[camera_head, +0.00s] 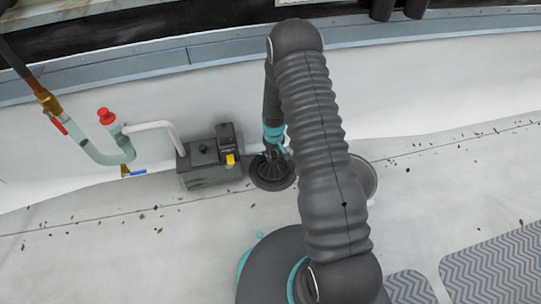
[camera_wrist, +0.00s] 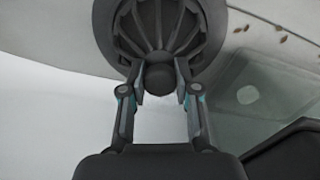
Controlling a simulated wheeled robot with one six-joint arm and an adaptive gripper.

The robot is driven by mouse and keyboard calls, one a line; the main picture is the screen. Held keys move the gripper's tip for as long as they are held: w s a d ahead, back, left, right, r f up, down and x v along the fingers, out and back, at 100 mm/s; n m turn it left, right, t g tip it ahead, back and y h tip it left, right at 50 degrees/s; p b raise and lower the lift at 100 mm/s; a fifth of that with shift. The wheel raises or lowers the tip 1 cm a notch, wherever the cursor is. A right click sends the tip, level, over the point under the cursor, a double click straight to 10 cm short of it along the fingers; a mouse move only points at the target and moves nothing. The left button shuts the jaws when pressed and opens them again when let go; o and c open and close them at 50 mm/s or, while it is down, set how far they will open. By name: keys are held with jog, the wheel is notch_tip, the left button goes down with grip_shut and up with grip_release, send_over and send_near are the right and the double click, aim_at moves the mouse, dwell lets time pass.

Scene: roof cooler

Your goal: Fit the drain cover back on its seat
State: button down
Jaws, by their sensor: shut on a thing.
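The drain cover (camera_head: 272,173) is a dark round ribbed disc with a central knob. My gripper (camera_head: 275,145) is above it in the head view. In the wrist view the two fingers (camera_wrist: 159,93) are closed on the knob of the cover (camera_wrist: 165,25), one on each side. The cover's far edge is cut off by the top of that view. I cannot tell whether the cover touches the floor or hangs just above it.
A dark pump-like box (camera_head: 207,172) with a yellow part stands close left of the cover. Left of it are pipes (camera_head: 115,155) with red and blue handles. A round grey rim (camera_head: 366,178) shows partly behind my arm. Leaves litter the pale floor; grey patterned mats (camera_head: 495,268) lie lower right.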

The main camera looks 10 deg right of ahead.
jog(key=shift+f+b, duration=0.65)
jog(key=shift+f, duration=0.1)
dwell(0.8)
jog(key=c, duration=0.8)
grip_release()
jog(key=o, duration=0.5)
jog(key=shift+r, duration=0.15)
jog(key=shift+r+p, duration=1.7)
jog(key=shift+r, duration=1.15)
